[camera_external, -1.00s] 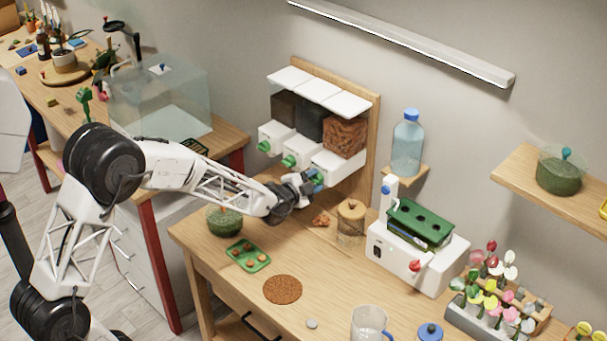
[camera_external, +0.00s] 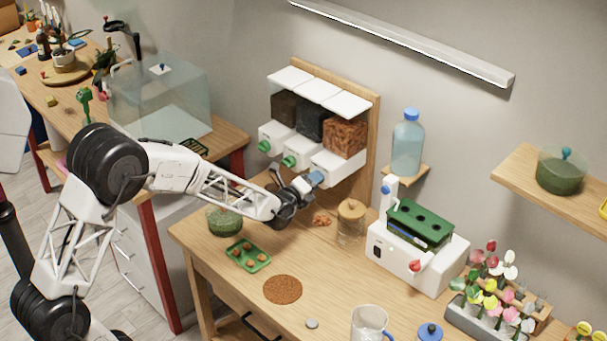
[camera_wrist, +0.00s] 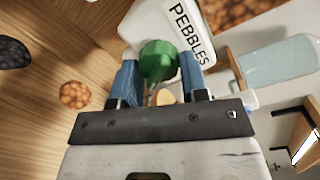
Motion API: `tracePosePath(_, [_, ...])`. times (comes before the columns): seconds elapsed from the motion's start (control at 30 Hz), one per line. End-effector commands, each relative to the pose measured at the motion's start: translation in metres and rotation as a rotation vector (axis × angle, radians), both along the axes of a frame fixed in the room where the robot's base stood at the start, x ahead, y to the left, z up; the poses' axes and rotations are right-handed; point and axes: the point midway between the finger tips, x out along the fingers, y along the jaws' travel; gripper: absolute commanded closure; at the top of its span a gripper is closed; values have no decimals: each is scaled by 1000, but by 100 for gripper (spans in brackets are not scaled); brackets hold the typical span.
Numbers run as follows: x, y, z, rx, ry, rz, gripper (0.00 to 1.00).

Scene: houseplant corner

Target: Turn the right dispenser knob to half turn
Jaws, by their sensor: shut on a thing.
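The right dispenser (camera_external: 338,167) is a white box under a clear bin of orange-brown pebbles (camera_external: 345,136), on a wooden back board. Its front reads "PEBBLES" in the wrist view (camera_wrist: 205,32). Its green knob (camera_wrist: 158,60) sits between the two blue fingers of my gripper (camera_wrist: 160,75), which is shut on it. In the external view my gripper (camera_external: 313,181) reaches the front of the right dispenser and hides that knob. The left knob (camera_external: 264,146) and middle knob (camera_external: 289,161) are green and free.
Loose orange-brown pieces (camera_external: 321,219) lie on the table below the dispensers. A lidded jar (camera_external: 351,222) stands just right of them, with a water bottle (camera_external: 408,143) on a small shelf behind. A green tray (camera_external: 248,256) and cork disc (camera_external: 283,289) lie in front.

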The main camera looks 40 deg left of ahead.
Motion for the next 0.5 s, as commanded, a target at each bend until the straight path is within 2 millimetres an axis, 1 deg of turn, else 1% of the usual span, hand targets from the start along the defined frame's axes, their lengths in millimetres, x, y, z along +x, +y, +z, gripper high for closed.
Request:
tracePosePath(0.3, [0, 0, -2, 290, 1, 0, 83])
tracePosePath(0.5, [0, 1, -3, 436, 1, 0, 83])
